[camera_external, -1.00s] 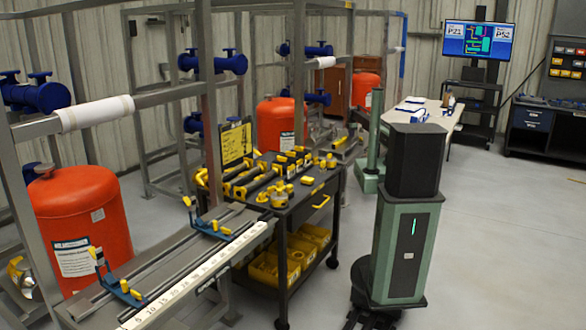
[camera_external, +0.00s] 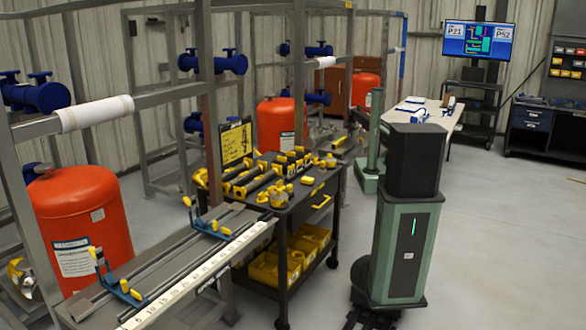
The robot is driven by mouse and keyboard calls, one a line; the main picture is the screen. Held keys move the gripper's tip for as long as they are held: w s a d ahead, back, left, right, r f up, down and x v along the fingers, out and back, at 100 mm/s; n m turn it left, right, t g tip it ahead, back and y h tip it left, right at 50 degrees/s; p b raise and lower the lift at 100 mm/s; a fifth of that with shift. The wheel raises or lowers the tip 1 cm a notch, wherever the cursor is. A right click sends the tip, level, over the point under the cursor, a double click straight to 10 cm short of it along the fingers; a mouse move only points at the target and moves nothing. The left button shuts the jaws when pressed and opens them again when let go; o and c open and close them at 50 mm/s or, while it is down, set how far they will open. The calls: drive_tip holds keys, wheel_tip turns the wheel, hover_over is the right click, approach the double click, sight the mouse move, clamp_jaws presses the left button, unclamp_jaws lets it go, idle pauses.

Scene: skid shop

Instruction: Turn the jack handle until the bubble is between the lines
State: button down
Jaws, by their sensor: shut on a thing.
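I cannot make out the jack handle or the bubble with its lines in this view. My gripper is not visible, so what its jaws are doing does not show. A tall green column with a dark box on top stands in the right middle, hiding part of the floor and table behind it. An orange tank (camera_external: 82,225) stands inside the steel frame at the left. Another orange tank (camera_external: 279,125) stands farther back.
A dark cart (camera_external: 283,262) with yellow tools and bins stands left of the column. A rail bench with a white ruler (camera_external: 200,275) is at the front left. A pale table (camera_external: 437,118) is behind the column. Open floor (camera_external: 510,230) lies at the right.

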drive_tip(key=shift+n, duration=0.6)
drive_tip(key=c, duration=1.2)
unclamp_jaws()
wheel_tip(320, 180, up, 7)
drive_tip(key=p, duration=0.7)
drive_tip(key=shift+r, duration=0.15)
drive_tip(key=m, duration=0.4)
drive_tip(key=shift+r+m+p, duration=0.25)
drive_tip(key=shift+m+p, duration=0.05)
drive_tip(key=shift+p, duration=0.05)
drive_tip(key=shift+m, duration=1.2)
